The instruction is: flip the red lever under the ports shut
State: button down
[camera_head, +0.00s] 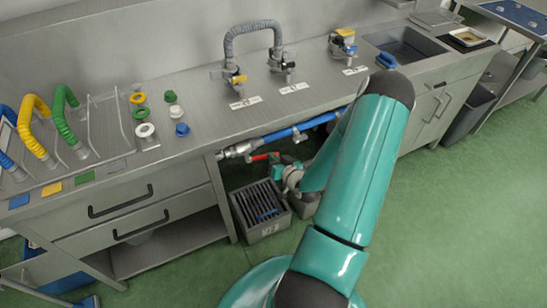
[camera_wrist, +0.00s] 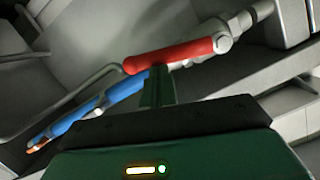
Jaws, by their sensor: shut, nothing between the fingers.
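The red lever (camera_head: 264,156) sits on a silver valve (camera_head: 236,151) on a blue pipe (camera_head: 292,133) under the bench, below the ports (camera_head: 236,78). In the head view my gripper (camera_head: 283,160) is just right of the lever. In the wrist view the red lever (camera_wrist: 170,54) lies across the upper middle, joined to a pale fitting (camera_wrist: 222,43) at its right. My gripper (camera_wrist: 159,80) is shut and empty, its tips right at the lever's lower edge. I cannot tell whether they touch it. The blue pipe (camera_wrist: 95,104) runs behind.
A grey slotted crate (camera_head: 263,229) stands on the floor below the valve. The steel bench (camera_head: 200,110) overhangs the pipe. A drawer unit (camera_head: 125,215) is to the left, a sink (camera_head: 405,45) to the right. Green floor (camera_head: 460,230) is clear at right.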

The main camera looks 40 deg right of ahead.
jog(key=shift+f+m, duration=0.4)
jog(key=w+a+f+m+t+y, duration=0.1)
jog(key=a+f+m, duration=0.4)
jog(key=m, duration=0.5)
jog(key=shift+w+a+f+t+y, duration=0.35)
jog(key=shift+f+t+y, duration=0.55)
jog(key=shift+f+t, duration=0.15)
dwell(0.4)
